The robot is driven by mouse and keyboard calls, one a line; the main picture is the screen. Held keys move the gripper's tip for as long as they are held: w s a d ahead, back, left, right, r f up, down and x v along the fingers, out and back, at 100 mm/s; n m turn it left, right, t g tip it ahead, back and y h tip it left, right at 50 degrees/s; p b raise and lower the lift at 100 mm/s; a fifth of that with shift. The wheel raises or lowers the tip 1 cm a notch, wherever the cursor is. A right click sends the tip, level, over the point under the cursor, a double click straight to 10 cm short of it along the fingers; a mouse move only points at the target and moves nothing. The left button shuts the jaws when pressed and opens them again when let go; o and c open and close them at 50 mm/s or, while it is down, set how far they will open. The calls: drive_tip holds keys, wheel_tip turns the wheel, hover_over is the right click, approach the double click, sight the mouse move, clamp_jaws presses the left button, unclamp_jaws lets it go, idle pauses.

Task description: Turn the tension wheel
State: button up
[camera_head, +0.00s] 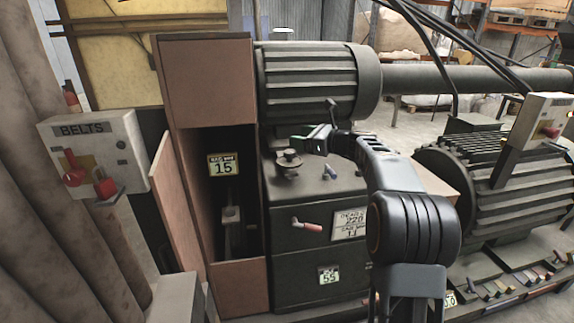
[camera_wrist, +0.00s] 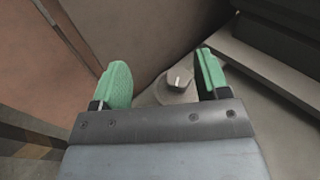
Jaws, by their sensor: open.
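A dark round knob, which looks like the tension wheel (camera_head: 288,160), stands on top of the grey-green machine housing (camera_head: 325,182) below the ribbed motor. My gripper (camera_head: 303,142) is close above it and to its right in the head view. In the wrist view my gripper (camera_wrist: 163,78) has its two green fingers wide apart with nothing held. A small round grey part with a raised grip (camera_wrist: 179,84), seemingly the same wheel, shows between the fingers and nearer the right one. Its lower edge is hidden by my gripper body. I cannot tell any contact.
The ribbed motor (camera_head: 318,82) overhangs the housing closely. A brown cabinet (camera_head: 205,85) with an open door (camera_head: 172,200) stands to the left. A small blue-grey lever (camera_head: 330,172) and a red-handled lever (camera_head: 308,226) are nearby. A BELTS switch box (camera_head: 95,150) is at far left.

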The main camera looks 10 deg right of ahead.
drive_tip(key=w+d+m, duration=0.1)
drive_tip(key=t+b, duration=0.1)
drive_tip(key=b, duration=0.2)
approach(285, 151)
drive_tip(key=shift+w+a+f+m, duration=0.15)
drive_tip(key=shift+w+a+f, duration=0.2)
drive_tip(key=shift+w, duration=0.25)
drive_tip(key=shift+w+a+f+m, duration=0.2)
drive_tip(key=shift+w+f, duration=0.15)
drive_tip(key=shift+w, duration=0.2)
drive_tip(key=x, duration=0.7)
drive_tip(key=shift+w+a+r, duration=0.15)
drive_tip(key=shift+a+r, duration=0.05)
drive_tip(key=shift+r, duration=0.2)
drive_tip(key=c, duration=0.9)
drive_tip(key=shift+c, duration=0.2)
drive_tip(key=shift+t, duration=0.4)
